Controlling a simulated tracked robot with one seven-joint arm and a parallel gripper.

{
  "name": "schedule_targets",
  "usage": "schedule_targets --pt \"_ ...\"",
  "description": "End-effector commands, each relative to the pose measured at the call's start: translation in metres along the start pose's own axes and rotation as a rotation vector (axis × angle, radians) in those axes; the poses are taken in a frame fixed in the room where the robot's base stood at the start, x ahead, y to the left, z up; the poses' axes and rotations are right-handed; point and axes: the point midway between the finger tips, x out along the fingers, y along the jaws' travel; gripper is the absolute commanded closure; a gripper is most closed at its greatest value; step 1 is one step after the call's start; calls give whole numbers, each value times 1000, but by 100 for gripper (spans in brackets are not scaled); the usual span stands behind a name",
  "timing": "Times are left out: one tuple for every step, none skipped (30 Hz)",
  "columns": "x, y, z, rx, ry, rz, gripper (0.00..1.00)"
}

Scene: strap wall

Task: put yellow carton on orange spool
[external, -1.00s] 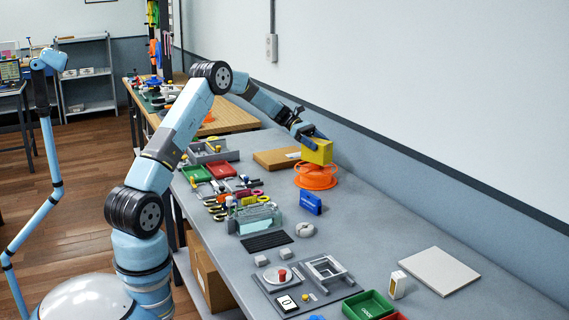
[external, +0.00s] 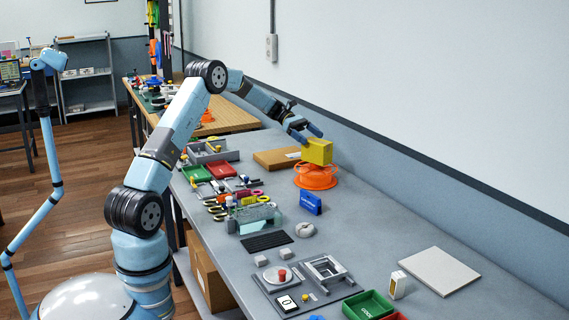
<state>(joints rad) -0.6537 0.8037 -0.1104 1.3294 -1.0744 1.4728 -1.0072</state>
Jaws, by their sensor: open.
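The yellow carton (external: 318,152) sits upright on top of the orange spool (external: 316,178), which lies flat on the grey bench near the wall. My gripper (external: 308,135) is open at the carton's upper left, with its dark blue fingers just behind and beside the carton. Whether a finger still touches the carton cannot be told from this view.
A flat brown cardboard box (external: 277,159) lies left of the spool. A blue box (external: 311,204) stands in front of it. Tools, a red tray (external: 222,171) and a green tray (external: 196,174) crowd the bench's left side. The bench right of the spool is clear.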

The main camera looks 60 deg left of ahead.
Motion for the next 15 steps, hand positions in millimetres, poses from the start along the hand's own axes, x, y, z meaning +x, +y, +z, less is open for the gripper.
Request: schedule_targets --pt "-12 0 0 0 0 3 1" --pt "-18 0 0 0 0 3 1" --pt "-25 0 -1 -1 0 3 1" --pt "-31 0 0 0 0 3 1" --pt "-36 0 0 0 0 2 1" --pt "-43 0 0 1 1 2 1" --pt "-48 0 -1 0 1 2 1" --pt "-52 0 -1 0 1 2 1" --pt "-58 0 0 0 0 1 1" --pt "-61 0 0 0 0 1 1" --pt "-64 0 0 0 0 1 1" --pt "-68 0 0 0 0 1 1" --pt "-70 0 0 -1 0 1 1" --pt "-72 0 0 -1 -1 1 1" --pt "-74 0 0 -1 -1 0 1"
